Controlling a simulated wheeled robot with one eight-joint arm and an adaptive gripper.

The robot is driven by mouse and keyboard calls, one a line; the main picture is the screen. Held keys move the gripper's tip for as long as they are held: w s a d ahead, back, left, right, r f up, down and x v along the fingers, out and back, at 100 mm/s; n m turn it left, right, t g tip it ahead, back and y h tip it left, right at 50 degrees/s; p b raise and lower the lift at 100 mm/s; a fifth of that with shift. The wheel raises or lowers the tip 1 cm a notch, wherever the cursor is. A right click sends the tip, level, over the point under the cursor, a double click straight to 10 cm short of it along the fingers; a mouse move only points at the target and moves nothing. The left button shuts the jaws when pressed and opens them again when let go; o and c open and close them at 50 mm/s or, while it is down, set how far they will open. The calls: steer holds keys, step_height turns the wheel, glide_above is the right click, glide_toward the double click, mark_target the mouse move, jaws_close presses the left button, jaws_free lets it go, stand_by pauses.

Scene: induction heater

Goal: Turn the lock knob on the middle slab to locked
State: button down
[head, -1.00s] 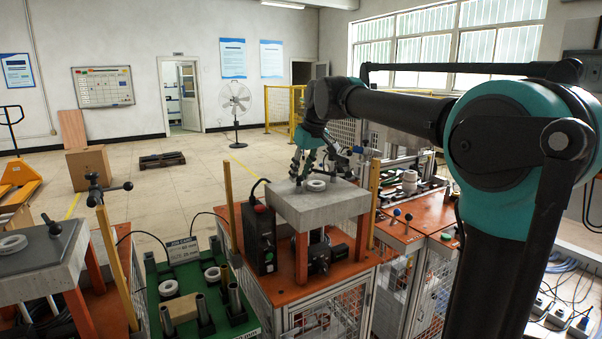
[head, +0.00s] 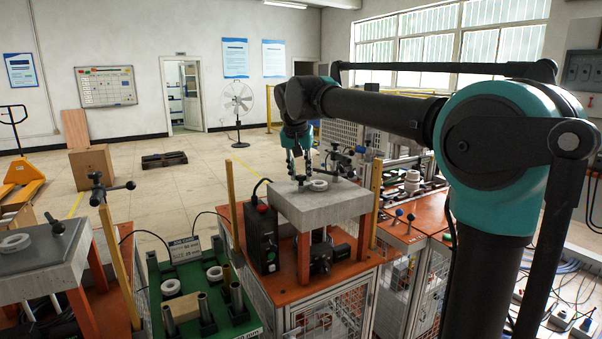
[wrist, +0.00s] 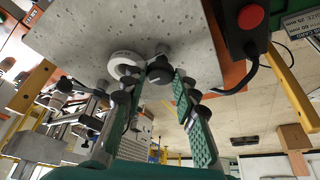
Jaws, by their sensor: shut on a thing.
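The middle slab (head: 318,207) is a grey block on orange legs, with a white ring (head: 318,185) on top. The dark lock knob (head: 300,181) is beside the ring, under my fingertips and largely covered in the head view. In the wrist view the knob (wrist: 160,69) shows as a black rounded piece with a pale top, right of the ring (wrist: 125,65) and between my two fingers. My gripper (head: 298,170) points down over the slab and is shut on the knob. The knob's turn angle is hard to read.
A black box with a red button (head: 261,209) stands left of the slab. Yellow posts (head: 230,205) rise on either side. Another slab (head: 35,262) is at left, with a green board (head: 205,305) between. Black-knobbed rods (head: 340,160) stand behind the middle slab.

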steer(key=shift+m, duration=0.5)
steer(key=c, duration=1.2)
jaws_free()
steer(key=shift+r, duration=0.1)
steer(key=v, duration=1.1)
steer(key=shift+s+a+r, duration=0.1)
steer(key=shift+a+r, duration=0.1)
steer(key=shift+r, duration=0.15)
